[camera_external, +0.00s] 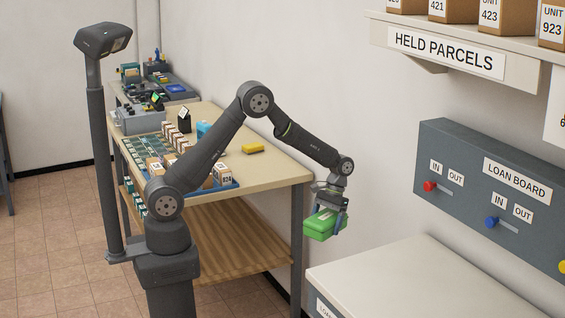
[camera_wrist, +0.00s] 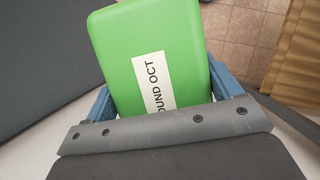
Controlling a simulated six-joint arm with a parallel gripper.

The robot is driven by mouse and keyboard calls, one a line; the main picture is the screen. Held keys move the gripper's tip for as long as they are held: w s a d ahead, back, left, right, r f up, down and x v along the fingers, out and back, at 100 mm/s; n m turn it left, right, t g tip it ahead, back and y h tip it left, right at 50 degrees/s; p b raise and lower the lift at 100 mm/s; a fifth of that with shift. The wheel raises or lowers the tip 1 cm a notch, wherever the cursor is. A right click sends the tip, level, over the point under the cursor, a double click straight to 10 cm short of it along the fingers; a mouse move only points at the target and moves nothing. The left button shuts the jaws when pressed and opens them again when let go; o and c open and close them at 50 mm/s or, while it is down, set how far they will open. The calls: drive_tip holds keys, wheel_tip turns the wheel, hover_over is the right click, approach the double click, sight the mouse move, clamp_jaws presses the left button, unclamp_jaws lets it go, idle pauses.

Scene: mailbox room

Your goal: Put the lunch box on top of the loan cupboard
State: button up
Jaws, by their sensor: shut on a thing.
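The lunch box (camera_external: 322,224) is green, with a white label that partly reads "OUND OCT" in the wrist view (camera_wrist: 118,38). My gripper (camera_external: 330,222) is shut on it, with a blue finger on either side, and holds it in the air. In the external view the box hangs in front of the table's right end, left of the loan cupboard (camera_external: 440,268). The cupboard has a bare, pale flat top at the lower right. Its front shows only in part, cut off by the frame's bottom edge.
The loan board (camera_external: 450,185) with red and blue sliding knobs is on the wall behind the cupboard. The held parcels shelf (camera_external: 450,55) with boxes is above. A table (camera_external: 285,165) on the left carries boxes, a blue tray and a yellow item (camera_external: 253,148).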

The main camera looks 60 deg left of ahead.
drive_tip(key=s+d+r+n+t+h, duration=0.15)
drive_tip(key=d+r+n, duration=0.45)
drive_tip(key=d, duration=0.8)
drive_tip(key=s+d+r+n+t+h, duration=0.15)
drive_tip(key=d+r+n, duration=0.25)
drive_tip(key=d+r, duration=0.75)
drive_tip(key=s+d+r+n+t, duration=0.2)
drive_tip(key=s+d+n, duration=0.2)
drive_tip(key=s+d, duration=0.65)
drive_tip(key=s+d+r+n+t, duration=0.15)
drive_tip(key=s+d+n, duration=0.4)
drive_tip(key=d, duration=0.75)
drive_tip(key=m, duration=0.1)
hover_over(392, 283)
drive_tip(key=a, duration=0.1)
drive_tip(key=shift+g, duration=0.25)
drive_tip(key=f, duration=0.6)
drive_tip(key=shift+s+a+f, duration=0.1)
drive_tip(key=shift+s+f, duration=0.1)
drive_tip(key=shift+s, duration=0.2)
drive_tip(key=shift+w+f, duration=0.15)
drive_tip(key=shift+f, duration=1.95)
drive_tip(key=shift+f, duration=0.15)
